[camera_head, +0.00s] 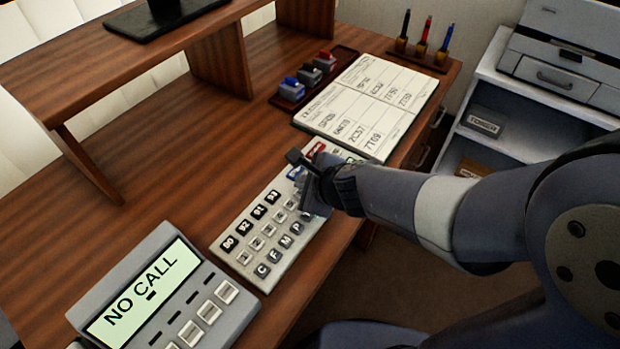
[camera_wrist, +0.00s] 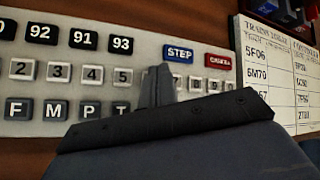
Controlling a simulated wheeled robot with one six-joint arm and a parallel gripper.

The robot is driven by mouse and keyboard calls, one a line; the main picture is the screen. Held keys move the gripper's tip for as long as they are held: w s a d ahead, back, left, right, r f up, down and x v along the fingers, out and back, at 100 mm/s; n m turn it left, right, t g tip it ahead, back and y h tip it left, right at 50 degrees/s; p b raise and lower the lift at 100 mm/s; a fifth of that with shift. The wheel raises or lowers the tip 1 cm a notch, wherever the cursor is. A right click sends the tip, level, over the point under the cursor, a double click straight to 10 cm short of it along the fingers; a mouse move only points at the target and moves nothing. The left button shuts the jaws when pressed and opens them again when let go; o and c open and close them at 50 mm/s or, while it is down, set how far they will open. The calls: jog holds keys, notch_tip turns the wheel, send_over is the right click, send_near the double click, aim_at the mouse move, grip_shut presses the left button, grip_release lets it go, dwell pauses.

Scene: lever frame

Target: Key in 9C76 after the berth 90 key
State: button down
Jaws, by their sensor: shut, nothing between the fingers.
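The keypad (camera_head: 282,240) lies on the desk. In the head view its dark berth keys start with the 90 key (camera_head: 228,243) at the left end, and the C key (camera_head: 262,269) is in the front row. The wrist view shows keys 92, 91 and 93 (camera_wrist: 121,45), the blue STEP key (camera_wrist: 179,54), the red CANCEL key (camera_wrist: 219,62), pale digit keys and dark letter keys. My gripper (camera_wrist: 158,78) is shut and empty over the digit row, just right of the 5 key (camera_wrist: 123,77). It hides the keys behind it; contact cannot be told. The display (camera_head: 145,290) reads NO CALL.
A printed train list (camera_head: 368,105) lies behind the keypad. A tray with blue, grey and red stamp-like items (camera_head: 308,78) and a pen stand (camera_head: 420,52) are farther back. A raised wooden shelf (camera_head: 110,65) stands at the left. Bare desk lies left of the keypad.

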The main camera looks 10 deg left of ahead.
notch_tip(320, 180, up, 5)
jog(key=p, duration=0.4)
jog(key=shift+f, duration=0.15)
dwell(2.0)
